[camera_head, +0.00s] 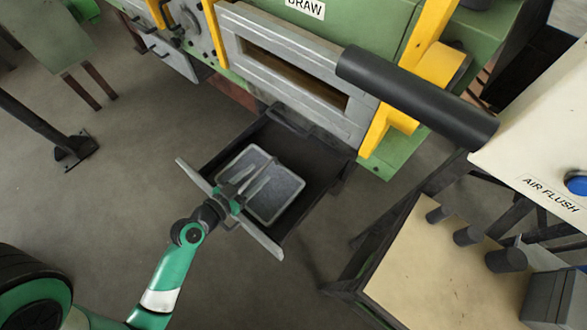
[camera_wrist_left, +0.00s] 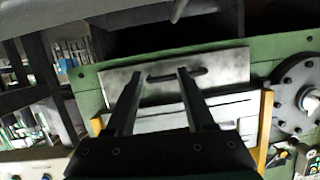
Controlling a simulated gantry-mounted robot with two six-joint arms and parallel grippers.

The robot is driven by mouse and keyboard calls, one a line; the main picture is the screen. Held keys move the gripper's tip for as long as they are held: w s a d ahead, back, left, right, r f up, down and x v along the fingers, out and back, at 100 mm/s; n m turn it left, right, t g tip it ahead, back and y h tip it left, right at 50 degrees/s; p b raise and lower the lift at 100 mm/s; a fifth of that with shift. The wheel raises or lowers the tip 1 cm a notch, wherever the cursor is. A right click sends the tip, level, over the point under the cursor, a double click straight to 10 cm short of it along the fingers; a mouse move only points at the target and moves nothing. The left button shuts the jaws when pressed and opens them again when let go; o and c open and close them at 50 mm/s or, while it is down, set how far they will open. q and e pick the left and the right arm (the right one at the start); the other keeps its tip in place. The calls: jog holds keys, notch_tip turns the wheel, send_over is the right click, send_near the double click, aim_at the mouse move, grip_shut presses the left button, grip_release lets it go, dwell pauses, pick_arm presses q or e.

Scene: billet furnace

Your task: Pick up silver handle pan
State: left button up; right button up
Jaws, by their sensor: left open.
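The pan (camera_head: 284,195), a shallow grey rectangular tray, rests on a black shelf (camera_head: 318,180) below the furnace opening. A long silver plate (camera_head: 264,242) lies along its near side, crossed by my left gripper. In the left wrist view a silver plate (camera_wrist_left: 225,68) carries a dark bar handle (camera_wrist_left: 190,73). My left gripper (camera_head: 263,173) is over the pan in the head view, fingers pointing toward the furnace. In the left wrist view its two black fingers (camera_wrist_left: 156,74) are apart and empty, with the handle between their tips in the picture. Whether they surround it, I cannot tell. My right gripper is not in view.
The green furnace (camera_head: 375,25) has a grey-framed slot (camera_head: 296,75) behind the pan. A thick black cylinder (camera_head: 420,95) juts toward the white AIR FLUSH panel (camera_head: 535,150). A table (camera_head: 430,265) stands at right. The floor left of the pan is clear.

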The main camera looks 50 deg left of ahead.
pick_arm(q)
jog(key=s+d+f+n+g+p, duration=0.1)
jog(key=s+g+p, duration=0.1)
jog(key=s, duration=0.3)
jog(key=n+g+y, duration=0.1)
jog(key=n, duration=0.1)
send_near(256, 174)
jog(key=x, duration=0.8)
jog(key=shift+f, duration=0.15)
grip_shut()
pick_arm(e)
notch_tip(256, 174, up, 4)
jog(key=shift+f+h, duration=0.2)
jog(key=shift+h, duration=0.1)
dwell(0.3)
